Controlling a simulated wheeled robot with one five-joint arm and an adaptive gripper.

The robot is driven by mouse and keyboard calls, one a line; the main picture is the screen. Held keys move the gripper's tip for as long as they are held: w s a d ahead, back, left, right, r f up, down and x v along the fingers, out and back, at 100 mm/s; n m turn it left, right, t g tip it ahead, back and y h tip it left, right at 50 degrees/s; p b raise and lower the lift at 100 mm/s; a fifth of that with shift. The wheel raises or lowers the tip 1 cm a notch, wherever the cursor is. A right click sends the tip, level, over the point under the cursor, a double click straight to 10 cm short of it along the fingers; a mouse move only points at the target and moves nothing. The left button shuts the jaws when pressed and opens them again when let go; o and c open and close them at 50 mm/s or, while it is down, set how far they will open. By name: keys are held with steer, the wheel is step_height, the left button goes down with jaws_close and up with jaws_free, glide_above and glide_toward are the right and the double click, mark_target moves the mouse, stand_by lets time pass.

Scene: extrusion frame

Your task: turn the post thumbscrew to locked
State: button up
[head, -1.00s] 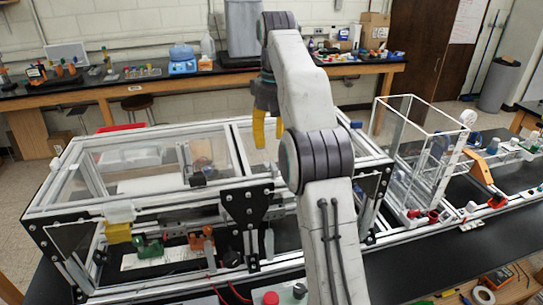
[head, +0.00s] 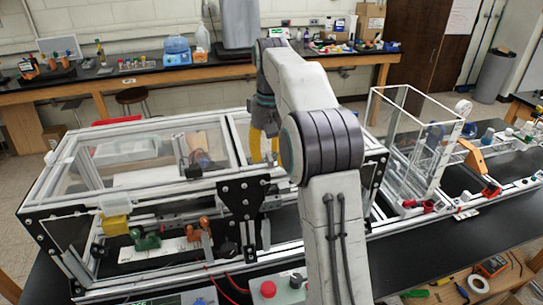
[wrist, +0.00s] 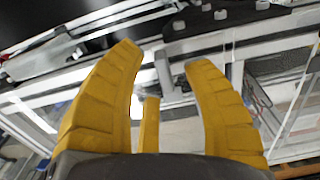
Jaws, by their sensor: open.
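A small grey fitting on a rail (wrist: 172,88) shows beyond the gap. I cannot pick out the post thumbscrew for certain in either view. A black bracket plate with pale bolts (head: 245,205) is on the frame's front, left of my arm. My arm hides part of the frame to the right of it.
A green part (head: 146,241) and an orange part (head: 205,228) sit inside the frame's lower front. A red knob (head: 268,289) stands on the near edge. A tall clear enclosure (head: 405,145) stands at the right. A wooden bench (head: 100,90) runs along the back wall.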

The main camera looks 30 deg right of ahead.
steer(key=shift+f, duration=0.3)
steer(key=shift+c, duration=0.3)
jaws_close()
